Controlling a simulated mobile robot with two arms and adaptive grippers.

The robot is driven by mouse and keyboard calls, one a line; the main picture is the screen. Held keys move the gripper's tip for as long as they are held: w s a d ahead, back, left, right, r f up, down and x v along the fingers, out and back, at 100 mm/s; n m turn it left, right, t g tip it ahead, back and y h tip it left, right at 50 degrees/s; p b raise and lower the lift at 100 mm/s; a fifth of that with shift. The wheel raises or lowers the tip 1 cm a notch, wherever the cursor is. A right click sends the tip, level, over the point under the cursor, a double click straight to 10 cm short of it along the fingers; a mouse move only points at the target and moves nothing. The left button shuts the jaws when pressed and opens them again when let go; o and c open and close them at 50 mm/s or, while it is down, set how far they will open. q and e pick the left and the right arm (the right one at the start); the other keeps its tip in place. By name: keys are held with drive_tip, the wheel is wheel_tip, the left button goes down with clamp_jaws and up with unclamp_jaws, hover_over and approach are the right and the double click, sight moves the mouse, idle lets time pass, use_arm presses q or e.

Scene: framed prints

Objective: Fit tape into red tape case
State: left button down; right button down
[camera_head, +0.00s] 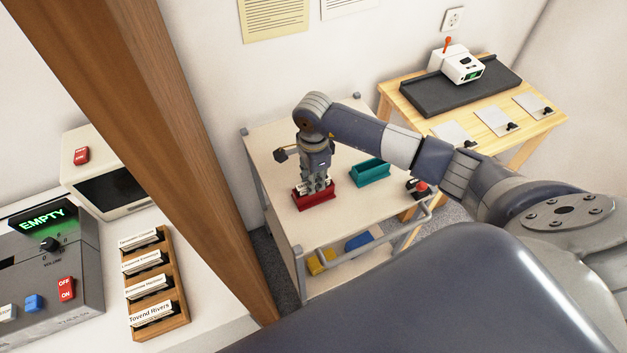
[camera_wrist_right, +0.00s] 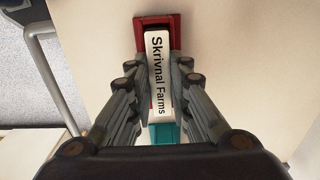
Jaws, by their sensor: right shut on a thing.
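The red tape case (camera_head: 313,204) stands on the cart top, below my right gripper (camera_head: 318,184). In the right wrist view the red case (camera_wrist_right: 146,24) shows at the top, partly hidden behind the tape. A tape with a white label reading "Skrivnal Farms" (camera_wrist_right: 158,76) lies between the fingers of my right gripper (camera_wrist_right: 158,82), which is shut on it. The tape lines up over the red case; I cannot tell how deep it sits. My left gripper is not in view.
A teal case (camera_head: 370,173) stands right of the red one on the cart (camera_head: 262,142). A red button (camera_head: 421,186) is near the cart's right edge. Yellow and blue items lie on the lower shelf. A wooden post (camera_head: 150,130) rises at left, beside a rack of labelled tapes (camera_head: 176,313).

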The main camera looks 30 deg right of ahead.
drive_tip(key=shift+f, duration=0.2)
drive_tip(key=c, duration=1.6)
unclamp_jaws()
drive_tip(key=shift+r, duration=0.1)
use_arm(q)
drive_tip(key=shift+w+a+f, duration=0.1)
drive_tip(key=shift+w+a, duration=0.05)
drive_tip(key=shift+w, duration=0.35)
use_arm(e)
drive_tip(key=shift+o, duration=0.6)
drive_tip(key=shift+r, duration=0.1)
